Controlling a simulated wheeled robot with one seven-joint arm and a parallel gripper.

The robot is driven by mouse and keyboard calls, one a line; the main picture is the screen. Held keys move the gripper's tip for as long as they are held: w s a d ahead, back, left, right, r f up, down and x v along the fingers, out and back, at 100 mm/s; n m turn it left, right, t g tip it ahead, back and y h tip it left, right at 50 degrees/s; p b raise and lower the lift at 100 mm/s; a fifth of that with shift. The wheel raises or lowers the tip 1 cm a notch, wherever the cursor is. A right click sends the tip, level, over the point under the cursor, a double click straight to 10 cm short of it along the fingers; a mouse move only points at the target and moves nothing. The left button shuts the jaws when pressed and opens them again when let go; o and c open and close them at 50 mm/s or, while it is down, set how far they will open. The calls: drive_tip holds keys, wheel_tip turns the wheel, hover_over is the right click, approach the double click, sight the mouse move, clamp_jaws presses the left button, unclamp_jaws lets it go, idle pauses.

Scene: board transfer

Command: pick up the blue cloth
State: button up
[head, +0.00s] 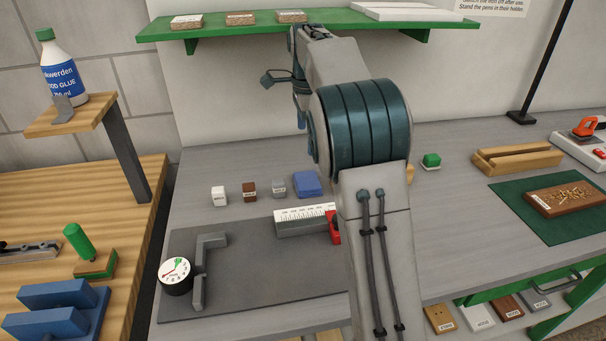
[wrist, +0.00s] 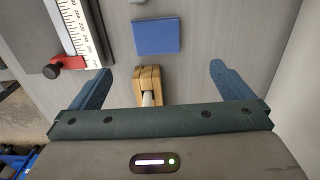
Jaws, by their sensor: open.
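The blue cloth (head: 308,183) is a folded, flat, roughly square piece lying on the grey workbench, just right of a small grey block in the head view. In the wrist view the cloth (wrist: 156,38) lies beyond my fingertips, a little left of the middle between them. My gripper (wrist: 160,82) is open, with its two blue fingers wide apart and apart from the cloth. In the head view my arm hides part of the bench.
Small white (head: 219,196), brown (head: 249,192) and grey (head: 279,187) blocks stand in a row left of the cloth. A green shelf (head: 220,32) hangs above the bench.

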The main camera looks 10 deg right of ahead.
hover_over(307, 180)
drive_tip(key=f, duration=0.3)
drive_tip(key=f+b, duration=0.1)
drive_tip(key=f, duration=0.3)
drive_tip(key=shift+w+a+f, duration=0.1)
drive_tip(key=shift+w+a, duration=0.05)
drive_tip(key=shift+w, duration=0.05)
drive_tip(key=shift+s+f, duration=0.15)
drive_tip(key=shift+f, duration=1.4)
drive_tip(key=shift+s+f, duration=0.15)
drive_tip(key=shift+f, duration=1.4)
drive_tip(key=c, duration=0.9)
